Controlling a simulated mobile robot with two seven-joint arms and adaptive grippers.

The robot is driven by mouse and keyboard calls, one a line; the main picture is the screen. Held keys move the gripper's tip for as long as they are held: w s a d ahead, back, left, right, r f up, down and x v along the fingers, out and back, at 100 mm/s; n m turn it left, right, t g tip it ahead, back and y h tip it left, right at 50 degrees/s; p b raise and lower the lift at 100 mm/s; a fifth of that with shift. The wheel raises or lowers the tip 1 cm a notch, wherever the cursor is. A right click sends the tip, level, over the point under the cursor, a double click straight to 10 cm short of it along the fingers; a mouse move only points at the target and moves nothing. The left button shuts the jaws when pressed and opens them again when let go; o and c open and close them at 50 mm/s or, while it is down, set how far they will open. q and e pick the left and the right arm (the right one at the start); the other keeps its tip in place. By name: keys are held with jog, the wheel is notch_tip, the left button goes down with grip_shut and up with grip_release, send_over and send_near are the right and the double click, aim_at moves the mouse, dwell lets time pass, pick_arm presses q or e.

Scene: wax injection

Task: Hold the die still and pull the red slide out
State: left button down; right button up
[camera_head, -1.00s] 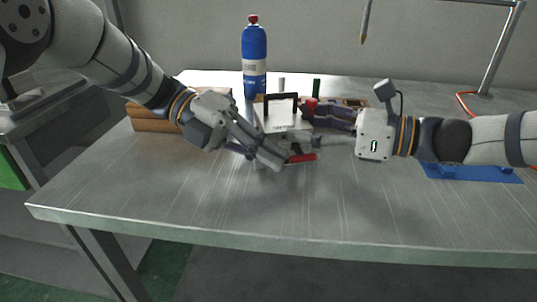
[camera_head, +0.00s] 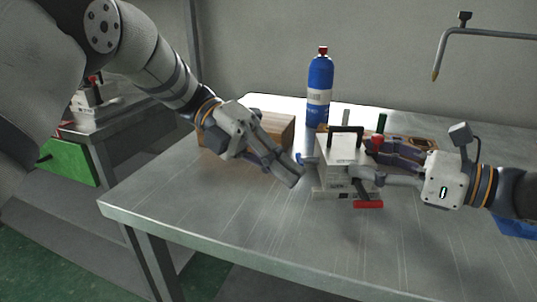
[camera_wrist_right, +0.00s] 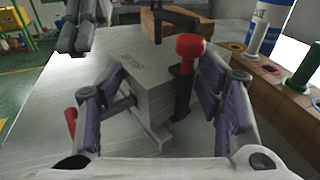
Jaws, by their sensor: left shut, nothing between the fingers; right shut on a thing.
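The die (camera_head: 334,182) is a pale metal block with a black handle on top and stands on the table; it also shows in the right wrist view (camera_wrist_right: 148,72). The red slide (camera_head: 368,204) shows as a red bar at the die's near right corner, with a red end at the left of the right wrist view (camera_wrist_right: 71,122). My right gripper (camera_head: 372,166) is shut on the die from the right, its fingers on either side of it (camera_wrist_right: 155,105). My left gripper (camera_head: 294,176) is shut and empty, left of the die and apart from the slide.
A red knob (camera_wrist_right: 190,46) on a dark post rises beside the die. A blue bottle (camera_head: 319,92) stands behind, a wooden block (camera_head: 275,128) behind my left gripper, and a wooden rack (camera_head: 420,143) behind my right. The table front (camera_head: 290,235) is clear.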

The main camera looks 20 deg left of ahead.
pick_arm(q)
jog(key=v, duration=0.5)
jog(key=shift+a, duration=0.25)
pick_arm(e)
jog(key=shift+f, duration=0.2)
pick_arm(q)
jog(key=shift+w, duration=0.1)
pick_arm(e)
jog(key=o, duration=0.9)
jog(key=shift+o, duration=0.2)
jog(key=shift+r, duration=0.1)
